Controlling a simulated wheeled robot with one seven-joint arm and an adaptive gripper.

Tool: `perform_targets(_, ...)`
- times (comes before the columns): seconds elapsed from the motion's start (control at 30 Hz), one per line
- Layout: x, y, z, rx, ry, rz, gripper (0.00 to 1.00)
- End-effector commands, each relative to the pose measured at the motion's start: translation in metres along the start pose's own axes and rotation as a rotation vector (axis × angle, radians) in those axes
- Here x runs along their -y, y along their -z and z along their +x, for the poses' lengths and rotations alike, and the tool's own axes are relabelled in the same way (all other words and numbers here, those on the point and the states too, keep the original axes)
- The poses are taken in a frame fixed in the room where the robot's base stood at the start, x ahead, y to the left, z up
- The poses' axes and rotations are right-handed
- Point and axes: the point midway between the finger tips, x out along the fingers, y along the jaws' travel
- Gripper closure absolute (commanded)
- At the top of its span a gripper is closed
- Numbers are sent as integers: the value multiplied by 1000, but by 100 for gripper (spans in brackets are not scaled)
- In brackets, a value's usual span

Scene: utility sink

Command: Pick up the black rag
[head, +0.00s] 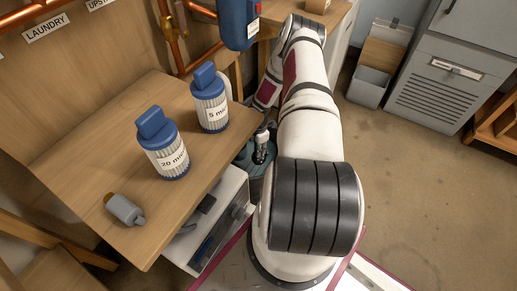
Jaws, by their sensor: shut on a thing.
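My gripper (262,141) is small and partly hidden in the gap between the wooden bench and my arm. It points down over a dark teal bucket or basin (268,172), of which only part shows. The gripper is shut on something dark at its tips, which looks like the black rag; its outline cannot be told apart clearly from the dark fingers. No other black rag shows in this view.
The wooden bench (95,150) at left holds two blue-topped filter cartridges, "20 mi" (165,148) and "5 mi" (210,102), and a small grey fitting (125,210). A grey-white box (212,220) stands below the bench edge. The floor (420,190) at right is clear.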

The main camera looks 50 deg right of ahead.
Motion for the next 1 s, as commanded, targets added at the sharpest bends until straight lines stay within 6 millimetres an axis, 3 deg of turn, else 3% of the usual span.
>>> perform_targets(1.0,16,-6,-64,0,0,0,100)
